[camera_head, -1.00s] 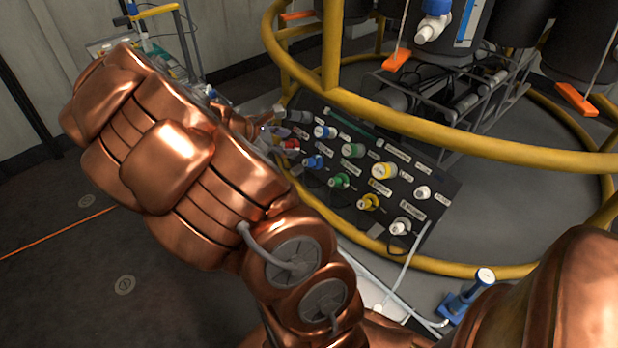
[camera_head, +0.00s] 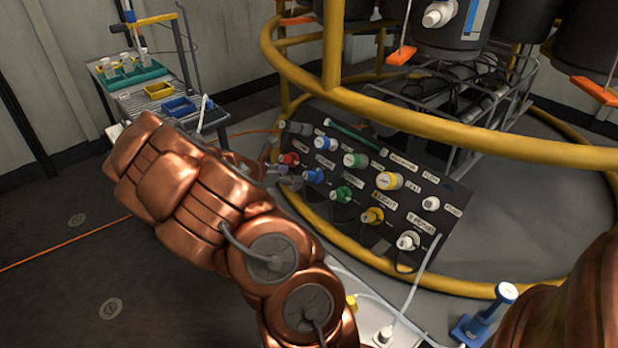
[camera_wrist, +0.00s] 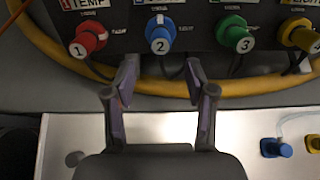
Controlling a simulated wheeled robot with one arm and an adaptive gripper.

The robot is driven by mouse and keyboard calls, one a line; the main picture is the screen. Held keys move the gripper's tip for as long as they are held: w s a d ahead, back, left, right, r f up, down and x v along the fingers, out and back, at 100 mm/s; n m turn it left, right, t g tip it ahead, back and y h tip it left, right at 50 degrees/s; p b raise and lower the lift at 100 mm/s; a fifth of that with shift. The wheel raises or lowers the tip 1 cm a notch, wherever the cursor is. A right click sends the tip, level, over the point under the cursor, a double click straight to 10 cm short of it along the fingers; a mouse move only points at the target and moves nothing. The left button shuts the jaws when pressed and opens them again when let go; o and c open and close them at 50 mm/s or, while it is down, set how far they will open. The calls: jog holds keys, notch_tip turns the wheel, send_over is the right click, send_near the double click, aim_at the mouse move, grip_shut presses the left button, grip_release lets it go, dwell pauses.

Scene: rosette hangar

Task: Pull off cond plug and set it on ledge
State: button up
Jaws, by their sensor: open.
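In the wrist view, a blue plug (camera_wrist: 160,40) numbered 2 is seated in the dark panel. It also shows in the head view (camera_head: 312,175). Its label is cut off, so I cannot read whether it says cond. My gripper (camera_wrist: 161,78) is open and empty, its fingertips just short of the blue plug and on either side of its line. In the head view my gripper (camera_head: 280,173) is small beside the panel's left end, partly behind my arm. A white, ledge-like surface (camera_wrist: 80,130) lies below the panel, partly hidden by my gripper.
A red plug (camera_wrist: 83,44), a green plug (camera_wrist: 235,37) and a yellow plug (camera_wrist: 300,38) flank the blue one. Loose-looking blue (camera_wrist: 275,148) and yellow (camera_wrist: 313,144) pieces sit at the white surface's right. A yellow rail (camera_wrist: 75,62) runs below the panel.

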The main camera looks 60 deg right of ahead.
aim_at(305, 175)
jog(key=b+x, duration=0.3)
jog(key=x, duration=0.3)
jog(key=shift+s+d, duration=0.1)
jog(key=shift+x, duration=1.3)
jog(key=shift+p, duration=0.6)
dwell(0.5)
grip_shut()
dwell(0.3)
jog(key=shift+p+v, duration=2.2)
jog(key=shift+v, duration=0.8)
